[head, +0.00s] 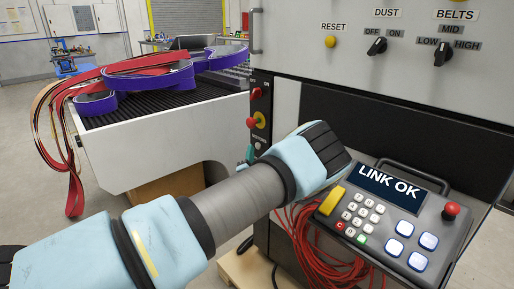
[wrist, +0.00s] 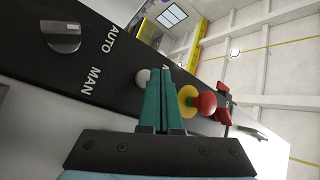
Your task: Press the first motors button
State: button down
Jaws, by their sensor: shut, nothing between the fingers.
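My gripper (wrist: 161,74) is shut and empty, its two teal fingers side by side. In the wrist view the fingertips point at a black control strip and lie just right of a pale round button (wrist: 142,76). A label beside that button is mostly hidden by the fingers, so I cannot read whether it names the motors. I cannot tell whether the fingertips touch the panel. In the head view the teal fingers (head: 249,153) show beside the strip's lower part, below the red mushroom button (head: 251,122); my arm's wrist hides what lies behind it.
In the wrist view, a red mushroom button on yellow (wrist: 206,104) and a red switch (wrist: 224,97) stick out right of the fingers. An AUTO/MAN knob (wrist: 65,37) is at left. The head view shows a keypad pendant (head: 384,238), red cables (head: 318,240) and a conveyor (head: 160,140).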

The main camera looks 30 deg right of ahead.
jog(key=shift+d+f+b, duration=0.1)
jog(key=shift+d+b, duration=0.05)
jog(key=shift+b, duration=0.15)
jog(key=shift+w+d, duration=0.1)
jog(key=shift+d, duration=0.15)
jog(key=shift+d+b, duration=0.45)
jog(key=shift+b, duration=0.15)
dwell(0.9)
jog(key=shift+a, duration=0.85)
jog(key=shift+s+a+p, duration=0.2)
jog(key=shift+a, duration=0.6)
jog(key=shift+s+a+p, duration=0.2)
jog(key=shift+a+p, duration=0.05)
jog(key=shift+a, duration=0.6)
jog(key=shift+s+a+p, duration=0.2)
jog(key=shift+a, duration=0.6)
